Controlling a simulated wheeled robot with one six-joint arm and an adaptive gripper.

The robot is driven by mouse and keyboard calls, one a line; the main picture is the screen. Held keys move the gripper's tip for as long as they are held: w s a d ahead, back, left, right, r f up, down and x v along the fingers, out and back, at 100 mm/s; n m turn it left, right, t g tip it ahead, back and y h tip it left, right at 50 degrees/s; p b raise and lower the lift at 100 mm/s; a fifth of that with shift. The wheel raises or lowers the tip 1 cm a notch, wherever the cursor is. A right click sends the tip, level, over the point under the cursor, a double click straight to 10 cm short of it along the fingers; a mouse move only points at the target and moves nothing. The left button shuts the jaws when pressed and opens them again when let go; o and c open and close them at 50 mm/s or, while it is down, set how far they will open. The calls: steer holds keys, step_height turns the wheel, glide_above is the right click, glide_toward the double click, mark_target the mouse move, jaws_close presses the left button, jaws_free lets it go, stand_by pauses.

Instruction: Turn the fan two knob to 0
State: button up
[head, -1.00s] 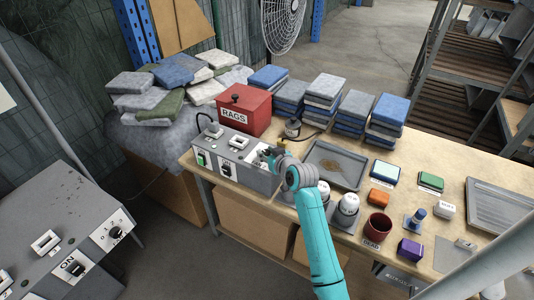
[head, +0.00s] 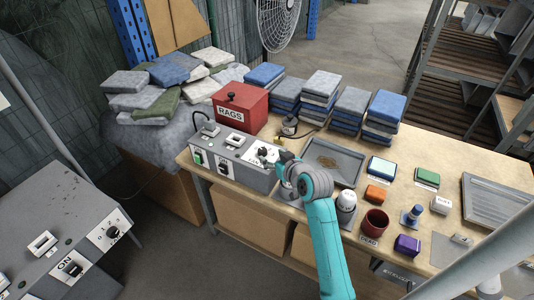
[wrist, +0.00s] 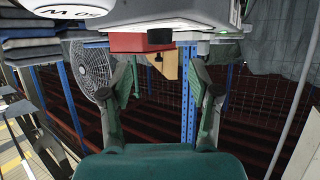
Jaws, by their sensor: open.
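A grey control box (head: 232,163) stands on the table's left end. It carries a green switch, a dark switch and a dark knob (head: 263,152) on a white dial plate at its right end. I cannot read the dial or tell which fan it serves. My gripper (head: 282,157) is just right of that knob, apart from it. In the wrist view, which is upside down, my gripper (wrist: 161,92) has its fingers spread with nothing between them. A second grey box (head: 55,240) at the lower left has an ON switch and a dial knob (head: 112,233).
A red RAGS box (head: 241,108) with a black handle stands behind the control box. A fan (head: 278,22) is at the back. Stacked cloths, a tray (head: 334,161), a white-topped bottle (head: 346,201) and a dark red cup (head: 374,223) crowd the table. Floor in front is clear.

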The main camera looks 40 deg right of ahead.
steer(key=v, duration=0.4)
steer(key=shift+s+a+r, duration=0.1)
steer(key=shift+s, duration=0.2)
stand_by(0.3)
steer(key=s+a+f, duration=0.5)
steer(key=s+a, duration=0.3)
steer(key=s+a+f, duration=0.5)
steer(key=s+a, duration=0.3)
steer(key=s, duration=0.1)
steer(key=s+a+r+n+y, duration=0.1)
steer(key=s+a+r, duration=0.1)
steer(key=s, duration=0.5)
steer(key=s+a+r+t+y, duration=0.1)
steer(key=s+a+r, duration=0.1)
steer(key=s, duration=0.5)
steer(key=s+a+r+n+y, duration=0.1)
steer(key=s+a+r, duration=0.2)
steer(key=s, duration=0.4)
steer(key=shift+s+a+n+t, duration=0.2)
steer(key=shift+a+n+t, duration=0.15)
steer(key=shift+a, duration=0.25)
